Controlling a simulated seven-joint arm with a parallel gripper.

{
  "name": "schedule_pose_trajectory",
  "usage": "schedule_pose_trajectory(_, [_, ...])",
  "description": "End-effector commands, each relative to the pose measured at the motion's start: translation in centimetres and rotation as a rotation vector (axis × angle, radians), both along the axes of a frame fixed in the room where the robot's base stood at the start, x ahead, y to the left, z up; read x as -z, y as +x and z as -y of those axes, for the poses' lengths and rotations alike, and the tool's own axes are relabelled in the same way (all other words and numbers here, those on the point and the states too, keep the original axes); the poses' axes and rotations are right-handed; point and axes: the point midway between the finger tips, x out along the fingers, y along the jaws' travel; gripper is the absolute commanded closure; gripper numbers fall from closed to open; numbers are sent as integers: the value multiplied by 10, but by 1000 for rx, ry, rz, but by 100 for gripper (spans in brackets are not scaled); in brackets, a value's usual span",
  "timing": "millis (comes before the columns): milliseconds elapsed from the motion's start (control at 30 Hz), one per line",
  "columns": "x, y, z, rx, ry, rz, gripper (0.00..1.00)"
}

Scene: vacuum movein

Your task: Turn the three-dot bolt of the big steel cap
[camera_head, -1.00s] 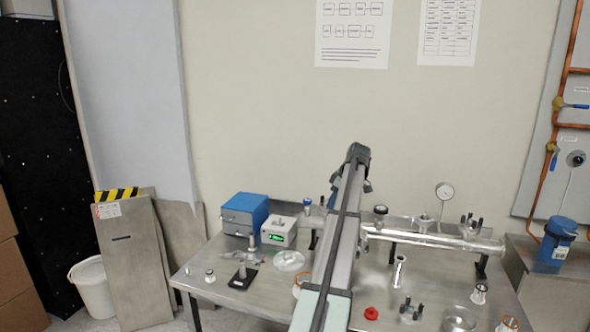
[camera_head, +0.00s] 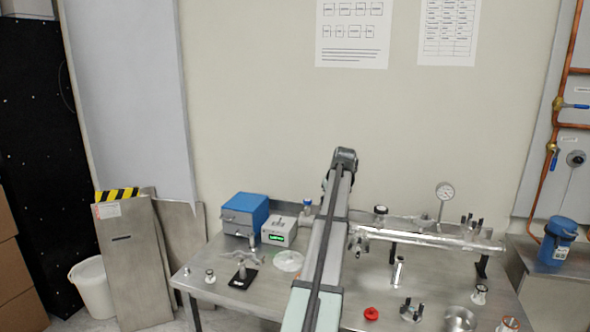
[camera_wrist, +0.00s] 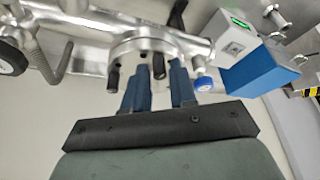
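The big steel cap (camera_wrist: 150,43) is a round flange at the end of the steel tube in the wrist view. Several black bolts stand out from it; one (camera_wrist: 113,76) is left of my gripper and one (camera_wrist: 158,66) is between the fingertips. No dot marks are readable, so I cannot tell which bolt has three dots. My gripper (camera_wrist: 158,72) has two blue fingers, apart on either side of that middle bolt, with gaps seeming to show. In the head view my arm hides the gripper and most of the cap.
A blue box (camera_head: 244,212) and white display unit (camera_head: 279,231) stand left of my arm. A red part (camera_head: 371,313) and loose fittings lie at front right.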

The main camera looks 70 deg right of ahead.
Motion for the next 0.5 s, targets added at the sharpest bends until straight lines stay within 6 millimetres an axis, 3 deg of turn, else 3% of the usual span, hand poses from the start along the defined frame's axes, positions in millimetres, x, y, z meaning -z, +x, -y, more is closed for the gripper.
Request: schedule_pose_trajectory(500, [0,3,-1,422,-1,0,74])
